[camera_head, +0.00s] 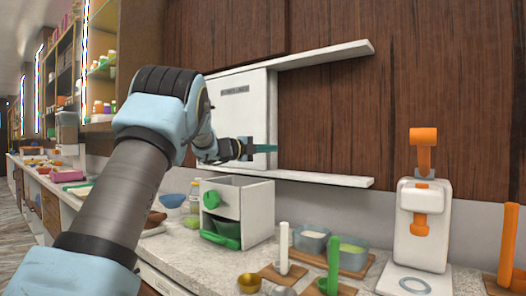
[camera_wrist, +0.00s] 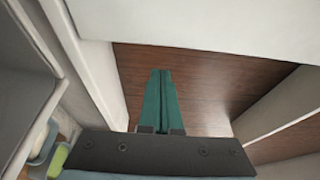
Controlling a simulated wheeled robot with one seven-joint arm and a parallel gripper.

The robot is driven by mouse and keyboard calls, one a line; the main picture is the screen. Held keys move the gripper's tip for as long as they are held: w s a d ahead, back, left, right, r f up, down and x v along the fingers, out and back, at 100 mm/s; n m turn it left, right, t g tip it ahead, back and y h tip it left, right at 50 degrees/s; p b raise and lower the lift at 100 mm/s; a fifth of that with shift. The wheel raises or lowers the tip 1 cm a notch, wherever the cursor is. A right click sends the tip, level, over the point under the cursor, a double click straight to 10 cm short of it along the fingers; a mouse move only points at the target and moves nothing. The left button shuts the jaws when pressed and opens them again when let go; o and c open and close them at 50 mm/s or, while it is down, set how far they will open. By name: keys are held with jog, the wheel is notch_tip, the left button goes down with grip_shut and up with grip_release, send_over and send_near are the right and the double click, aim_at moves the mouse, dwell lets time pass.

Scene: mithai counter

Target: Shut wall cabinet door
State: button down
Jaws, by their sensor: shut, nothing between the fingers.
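The white wall cabinet door (camera_head: 235,112) with a dark label stands at the left part of the wall cabinet. White rails run above (camera_head: 325,55) and below (camera_head: 325,180) it and reach further right, with brown wood bare between them. My gripper (camera_head: 274,148) is in front of the door's right edge, its teal fingers pointing right. In the wrist view my gripper (camera_wrist: 161,72) has its fingers together and empty, over brown wood between white surfaces. I cannot tell whether the fingers touch the door.
Below on the counter stand a small white drawer unit (camera_head: 251,205) with green handles, a white dispenser (camera_head: 418,225) with orange parts, and several tubs and bowls. A glass-fronted shelf (camera_head: 103,65) is at the left. The wall right of the rails is clear.

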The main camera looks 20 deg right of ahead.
jog(key=b+v, duration=0.3)
jog(key=v, duration=0.7)
jog(key=w+a+n+t+y+p, duration=0.1)
jog(key=a+n+t+y, duration=0.1)
jog(key=a+n, duration=0.1)
jog(key=w+a+f+n+t+y+p, duration=0.1)
jog(key=w+a+n+t+y, duration=0.1)
jog(key=a+n+t, duration=0.1)
jog(key=w+a+f+n+t+y+p, duration=0.1)
jog(key=w+a+n+t, duration=0.1)
jog(key=a+n, duration=0.3)
jog(key=shift+f+n+t+y, duration=0.2)
jog(key=shift+n+t+y, duration=0.2)
jog(key=shift+n+t, duration=0.3)
jog(key=s+a+f+n+y+p, duration=0.2)
jog(key=s+a+f+n+y, duration=0.1)
jog(key=a+f+n+y, duration=0.45)
jog(key=s+a+f+n+g+y+p, duration=0.25)
jog(key=s+a+f+n+g, duration=0.35)
jog(key=s+a+f, duration=0.5)
jog(key=s+f+n+g, duration=0.2)
jog(key=s+f+n, duration=0.1)
jog(key=s, duration=0.7)
jog(key=s+a+f+n+g+y, duration=0.1)
jog(key=s+f+n+g, duration=0.2)
jog(key=s, duration=0.7)
jog(key=shift+s+a+p, duration=0.15)
jog(key=shift+s+p, duration=0.2)
jog(key=shift+p, duration=0.1)
